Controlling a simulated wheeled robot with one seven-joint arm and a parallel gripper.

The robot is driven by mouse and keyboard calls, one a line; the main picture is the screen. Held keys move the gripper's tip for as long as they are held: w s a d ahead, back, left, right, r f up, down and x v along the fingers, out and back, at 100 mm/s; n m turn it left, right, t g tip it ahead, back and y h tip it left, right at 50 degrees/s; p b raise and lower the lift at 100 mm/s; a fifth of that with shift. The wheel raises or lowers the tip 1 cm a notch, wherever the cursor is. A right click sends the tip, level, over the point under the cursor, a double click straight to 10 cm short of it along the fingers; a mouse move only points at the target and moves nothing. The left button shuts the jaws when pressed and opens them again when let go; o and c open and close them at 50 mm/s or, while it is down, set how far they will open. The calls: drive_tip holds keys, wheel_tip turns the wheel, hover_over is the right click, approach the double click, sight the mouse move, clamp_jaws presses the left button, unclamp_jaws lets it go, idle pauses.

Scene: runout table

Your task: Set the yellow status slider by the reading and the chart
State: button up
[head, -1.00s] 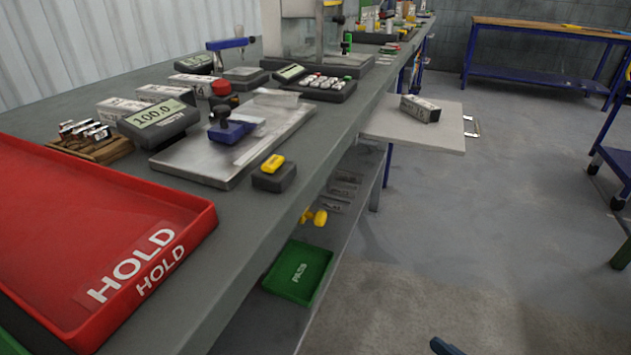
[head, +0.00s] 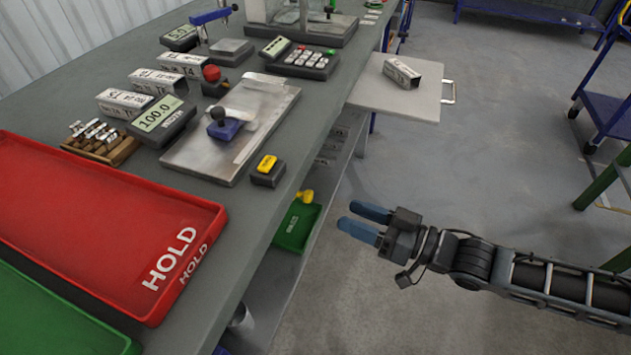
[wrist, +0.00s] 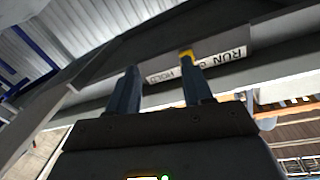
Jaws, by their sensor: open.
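A yellow knob (head: 306,196) sticks out from the bench's front edge; in the wrist view a yellow piece (wrist: 186,54) sits at a white label (wrist: 205,66) reading RUN and HOLD, with part of the lettering covered. A display (head: 158,113) on the bench reads 100.0. I cannot pick out a chart with certainty. My gripper (head: 352,218) is open and empty, in front of the bench and to the right of the knob, apart from it. In the wrist view its fingers (wrist: 160,80) point up toward the label, the right fingertip appearing just below the yellow piece.
A red HOLD tray (head: 100,235) and a green tray (head: 60,315) lie at the left. A yellow-topped dark block (head: 267,170) stands near the bench edge, beside a metal plate (head: 190,150). A pull-out shelf (head: 385,97) juts right. A green bin (head: 297,225) sits below.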

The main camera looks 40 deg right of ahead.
sight(312, 197)
drive_tip(key=w+a+r, duration=0.1)
drive_tip(key=w+a, duration=0.1)
drive_tip(key=w+a+r+n+y+p, duration=0.1)
drive_tip(key=w+a+r, duration=0.1)
drive_tip(key=w+a+r+n+g+y, duration=0.1)
drive_tip(key=w+a, duration=0.1)
drive_tip(key=shift+w+a+r, duration=0.2)
drive_tip(key=shift+w+a, duration=0.1)
idle(0.3)
clamp_jaws()
idle(0.4)
